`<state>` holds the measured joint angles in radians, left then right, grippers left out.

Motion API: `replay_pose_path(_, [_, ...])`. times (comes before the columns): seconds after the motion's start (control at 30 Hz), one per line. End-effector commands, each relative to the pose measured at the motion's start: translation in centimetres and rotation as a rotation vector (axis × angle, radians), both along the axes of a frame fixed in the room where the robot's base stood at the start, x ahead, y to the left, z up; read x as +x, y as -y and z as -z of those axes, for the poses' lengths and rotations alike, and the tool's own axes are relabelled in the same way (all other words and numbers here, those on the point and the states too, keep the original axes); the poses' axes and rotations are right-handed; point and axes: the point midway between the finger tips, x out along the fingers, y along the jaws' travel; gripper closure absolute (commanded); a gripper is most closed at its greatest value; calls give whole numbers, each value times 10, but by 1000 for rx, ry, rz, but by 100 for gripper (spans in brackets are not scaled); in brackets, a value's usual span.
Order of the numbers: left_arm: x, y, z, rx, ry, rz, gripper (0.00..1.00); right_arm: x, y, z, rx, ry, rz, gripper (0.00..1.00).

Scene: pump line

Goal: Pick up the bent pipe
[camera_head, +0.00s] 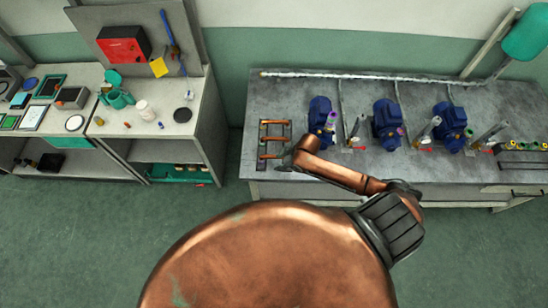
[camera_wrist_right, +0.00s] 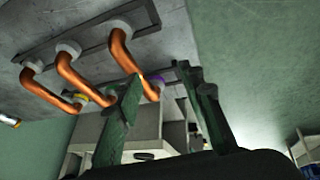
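Three copper bent pipes lie side by side in a dark rack (camera_head: 261,145) at the left end of the grey bench; the far pipe (camera_head: 274,122) and the middle pipe (camera_head: 274,138) show best. In the right wrist view the pipes show larger, the nearest pipe (camera_wrist_right: 121,47) passing behind my right gripper (camera_wrist_right: 160,76). Its fingers are apart, with nothing held. One pipe end has a purple band, another a yellow band. In the head view my right gripper (camera_head: 289,160) is small, dark and close to the rack, partly hidden by my wrist. My left gripper is not in view.
Several blue pumps (camera_head: 387,124) with upright grey pipes stand right of the rack. A small dark rack (camera_head: 522,155) sits at the bench's right end. A separate left bench (camera_head: 172,128) holds tools and containers. Green floor lies between and in front.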

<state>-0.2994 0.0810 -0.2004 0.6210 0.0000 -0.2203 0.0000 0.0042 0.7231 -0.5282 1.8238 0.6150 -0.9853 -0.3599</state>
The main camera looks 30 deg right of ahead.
Motion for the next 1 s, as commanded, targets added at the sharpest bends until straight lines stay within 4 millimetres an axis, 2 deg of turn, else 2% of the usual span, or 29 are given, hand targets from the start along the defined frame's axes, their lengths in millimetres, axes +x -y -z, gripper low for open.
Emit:
replay_pose_path(0.03, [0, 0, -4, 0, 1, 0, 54, 11, 11, -11, -21, 8, -37, 64])
replay_pose_path(0.1, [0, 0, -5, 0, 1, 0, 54, 20, 19, -19, -35, 13, -77, 64])
replay_pose_path(0.27, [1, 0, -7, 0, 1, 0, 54, 30, 28, -25, -49, 16, -119, 64])
replay_pose_path(0.57, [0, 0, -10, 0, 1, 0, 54, 40, 20, 1, -48, 15, -122, 64])
replay_pose_path(0.83, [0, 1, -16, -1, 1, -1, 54, 48, 8, 35, -49, 16, -119, 64])
replay_pose_path(1.0, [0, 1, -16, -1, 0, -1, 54, 51, 6, 45, -51, 16, -122, 64])
